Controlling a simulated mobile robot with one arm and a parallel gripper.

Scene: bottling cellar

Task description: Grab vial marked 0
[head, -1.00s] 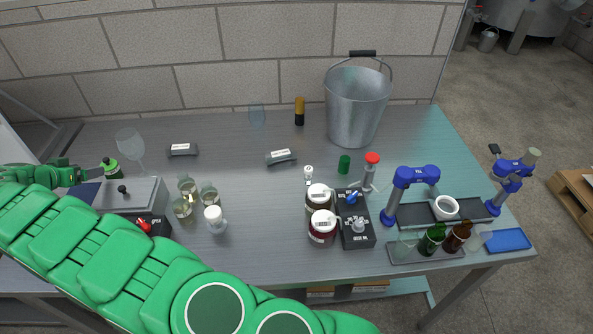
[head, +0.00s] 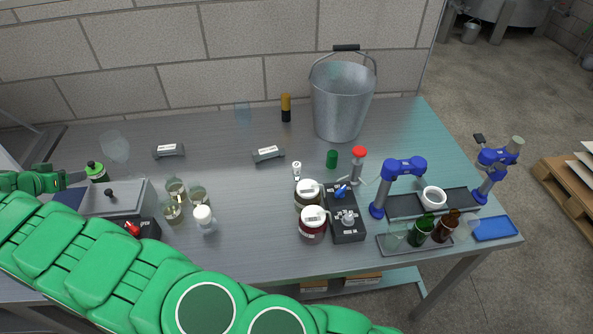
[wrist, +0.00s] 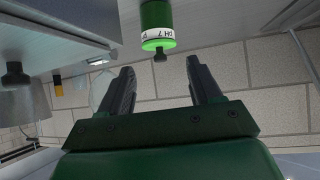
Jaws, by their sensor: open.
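No mark 0 is readable in either view. A small clear vial with a white cap (head: 297,169) stands mid-table in the head view. A larger white-capped bottle (head: 204,219) stands left of it, near the glass beakers. My gripper (head: 80,177) is at the far left, open and empty, beside a dark bottle with a bright green top (head: 96,171). In the wrist view my gripper (wrist: 160,66) has its fingers spread, and a green bottle labelled pH 7 (wrist: 158,24) appears beyond the fingertips, apart from them.
A grey box device (head: 118,195) stands close to my gripper, with several beakers (head: 176,189) to its right. Two lidded jars (head: 313,224), a black device (head: 346,220) and a blue stand (head: 400,180) crowd the right. A metal bucket (head: 341,103) is at the back.

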